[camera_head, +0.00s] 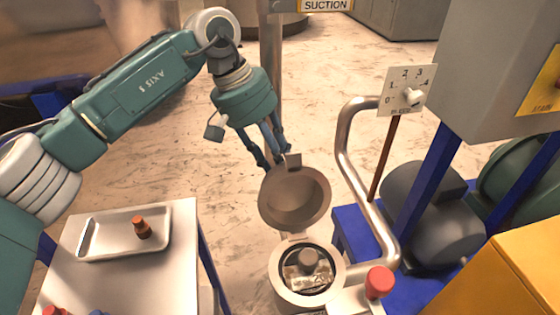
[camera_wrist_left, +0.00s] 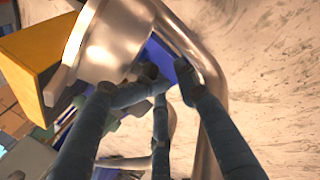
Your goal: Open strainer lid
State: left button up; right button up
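The strainer lid (camera_head: 294,194), a round brown-grey metal disc with a small tab on its upper edge, stands raised and tilted back on its hinge. The strainer body (camera_head: 276,285) below it is open at the top. My left gripper (camera_head: 275,158) is behind the lid's upper edge, close to the tab; contact is unclear. In the left wrist view its fingers (camera_wrist_left: 172,78) are bent inward with a gap between the tips, and nothing is clearly held. My right gripper is not in view.
A curved metal pipe (camera_head: 346,150) rises right of the lid, beside a dial plate (camera_head: 407,90). A red knob (camera_head: 379,282) stands right of the strainer. A cart at left carries a tray (camera_head: 103,237) with an orange-brown part (camera_head: 142,228). Floor left of the lid is clear.

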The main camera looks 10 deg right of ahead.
pick_arm(q)
jog(key=w+a+r, duration=0.1)
jog(key=w+a, duration=0.2)
jog(key=a, duration=0.9)
jog(key=shift+w, duration=0.3)
